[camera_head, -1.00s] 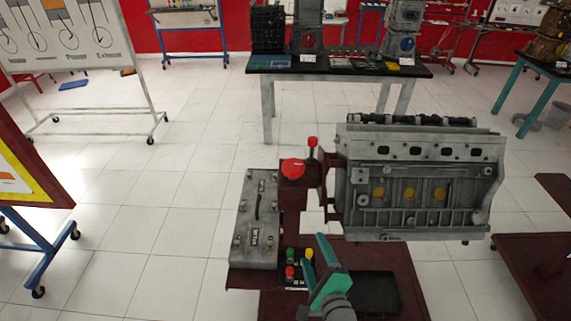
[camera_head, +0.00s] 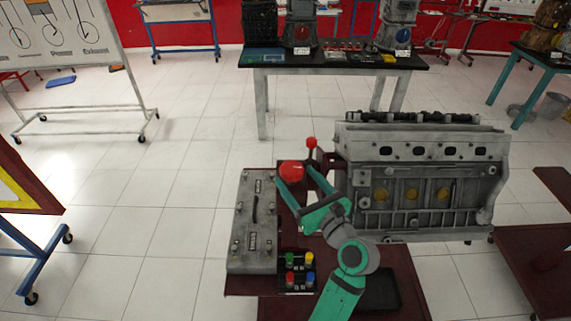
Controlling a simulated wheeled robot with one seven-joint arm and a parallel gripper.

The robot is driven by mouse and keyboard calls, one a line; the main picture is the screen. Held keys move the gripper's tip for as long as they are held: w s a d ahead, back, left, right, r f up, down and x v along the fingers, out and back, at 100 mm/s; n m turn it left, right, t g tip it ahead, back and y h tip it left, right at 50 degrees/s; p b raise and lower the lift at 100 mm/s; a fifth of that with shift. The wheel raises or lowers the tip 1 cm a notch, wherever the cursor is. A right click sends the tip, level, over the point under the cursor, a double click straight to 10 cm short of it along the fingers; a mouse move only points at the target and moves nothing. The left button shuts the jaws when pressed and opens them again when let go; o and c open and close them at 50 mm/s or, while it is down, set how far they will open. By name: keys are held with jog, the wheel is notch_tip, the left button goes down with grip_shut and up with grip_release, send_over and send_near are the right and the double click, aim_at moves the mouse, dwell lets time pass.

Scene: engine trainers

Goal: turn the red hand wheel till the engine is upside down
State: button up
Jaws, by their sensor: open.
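The red hand wheel (camera_head: 291,171) sits on top of the dark red post of the engine stand, left of the engine. The grey engine block (camera_head: 425,183) is mounted on the stand's side, with a dark shaft along its top and yellow round plugs on its face. My teal gripper (camera_head: 296,169) is open. Its two fingers reach up to the wheel, one at its left edge and one at its right. I cannot tell whether either finger touches the wheel. The fingers and arm hide part of the post and stand.
A small red-topped lever (camera_head: 311,146) stands just right of the wheel. A grey control panel (camera_head: 252,222) and a box with coloured buttons (camera_head: 299,263) lie left of my arm. A black table (camera_head: 340,60) with engine parts stands behind.

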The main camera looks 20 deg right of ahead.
aim_at(286, 165)
jog(key=x, duration=0.7)
jog(key=shift+w, duration=0.15)
jog(key=c, duration=1)
jog(key=shift+c, duration=0.2)
jog(key=shift+f+m+h, duration=0.1)
jog(key=shift+m+h, duration=0.2)
jog(key=shift+h, duration=0.1)
